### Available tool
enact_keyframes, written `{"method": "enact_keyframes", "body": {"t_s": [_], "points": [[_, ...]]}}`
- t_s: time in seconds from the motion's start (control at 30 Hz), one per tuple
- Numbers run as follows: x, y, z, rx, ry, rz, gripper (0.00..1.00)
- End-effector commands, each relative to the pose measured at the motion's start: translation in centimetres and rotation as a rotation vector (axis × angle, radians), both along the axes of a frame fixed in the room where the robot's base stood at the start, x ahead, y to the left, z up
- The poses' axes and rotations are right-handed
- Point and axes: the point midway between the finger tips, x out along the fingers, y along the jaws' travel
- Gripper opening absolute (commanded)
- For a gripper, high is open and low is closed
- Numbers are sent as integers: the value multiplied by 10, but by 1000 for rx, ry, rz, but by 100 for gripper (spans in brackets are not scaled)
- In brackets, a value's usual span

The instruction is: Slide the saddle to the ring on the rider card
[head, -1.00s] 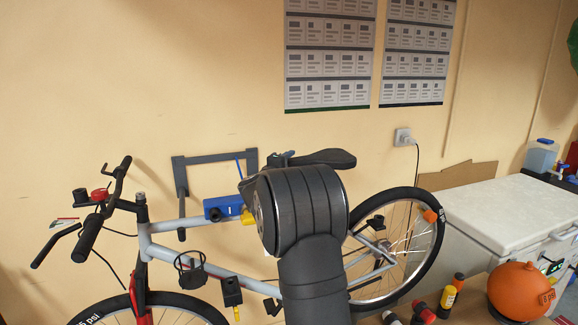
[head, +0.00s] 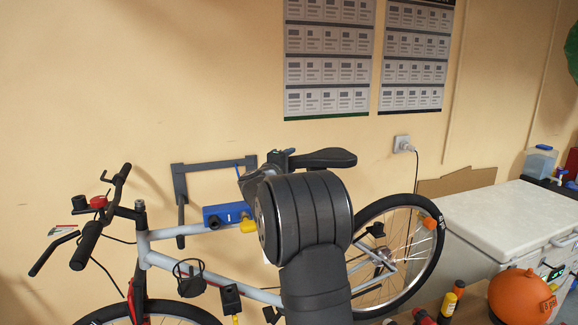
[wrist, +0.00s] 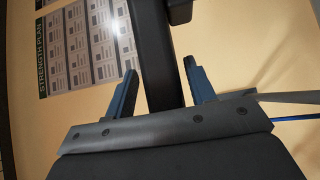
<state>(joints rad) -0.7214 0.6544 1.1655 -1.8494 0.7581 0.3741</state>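The black saddle (head: 322,158) shows behind my arm in the head view, on top of the grey bicycle (head: 180,262). A dark block at its left end also shows. In the wrist view a dark bar (wrist: 158,60) of the saddle assembly runs between the two blue fingers of my gripper (wrist: 160,68).
A grey wall bracket (head: 213,164) stands behind the frame, with a blue part (head: 226,214) in front. Wall posters (head: 328,55) hang above. A white-topped chest (head: 505,215) and an orange ball (head: 520,296) are at the right.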

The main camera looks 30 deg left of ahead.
Motion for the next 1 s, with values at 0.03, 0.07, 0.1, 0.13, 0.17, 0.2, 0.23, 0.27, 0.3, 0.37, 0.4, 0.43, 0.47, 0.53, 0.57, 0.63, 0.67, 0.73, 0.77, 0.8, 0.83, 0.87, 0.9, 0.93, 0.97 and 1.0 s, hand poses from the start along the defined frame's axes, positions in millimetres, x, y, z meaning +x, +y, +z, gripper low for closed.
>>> {"method": "enact_keyframes", "body": {"t_s": [0.03,0.07,0.1,0.13,0.17,0.2,0.23,0.27,0.3,0.37,0.4,0.43,0.47,0.53,0.57,0.63,0.67,0.73,0.77,0.8,0.83,0.87,0.9,0.93,0.97,1.0], "points": [[0,0,-1,-1,1,0,53],[0,0,-1,-1,2,0,53],[0,0,-1,-1,2,0,53],[0,0,-2,-1,2,0,53],[0,0,-2,-1,3,0,53],[0,0,-2,-2,3,0,53],[0,0,-2,-2,3,1,53],[0,0,-2,-2,3,1,53],[-1,1,-2,-2,3,1,53],[-5,1,-2,-2,3,1,53],[-9,1,-2,-2,3,2,53],[-13,1,-2,-2,3,3,53],[-17,2,-2,-2,4,3,53],[-30,1,-1,-3,3,3,53],[-37,1,-2,-3,4,3,53],[-54,1,-1,-1,3,4,53],[-62,1,-2,-2,4,4,53],[-79,1,-2,-2,3,4,53],[-87,1,-2,-2,3,4,53],[-97,2,-1,-1,3,5,53],[-104,1,-2,-2,3,4,53],[-112,1,-1,-1,3,5,53],[-121,1,-2,-1,2,4,53],[-127,1,-2,-2,2,4,53],[-134,1,-1,-1,3,5,53],[-142,1,-2,-1,2,4,53]]}}
